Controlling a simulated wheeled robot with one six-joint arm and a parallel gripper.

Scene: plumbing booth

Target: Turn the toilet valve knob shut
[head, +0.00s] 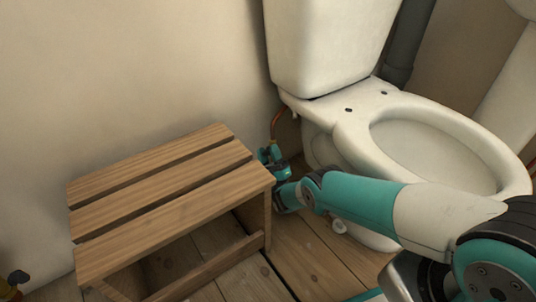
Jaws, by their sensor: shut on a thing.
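The white toilet (420,145) stands at the right, with its tank above. A copper supply pipe (275,124) curves down beside the tank toward the wall, behind the wooden stool. My teal arm reaches left in front of the toilet. My gripper (268,156) is at the foot of this pipe, between the stool's back right corner and the toilet base. It is shut on the toilet valve knob. The knob itself is hidden by the gripper and the stool, so its angle cannot be seen.
A slatted wooden stool (165,188) stands at the left, its right corner close beside my gripper and wrist. A small dark and brass fitting (17,278) shows at the lower left edge. Plank floor (310,255) lies open between stool and toilet.

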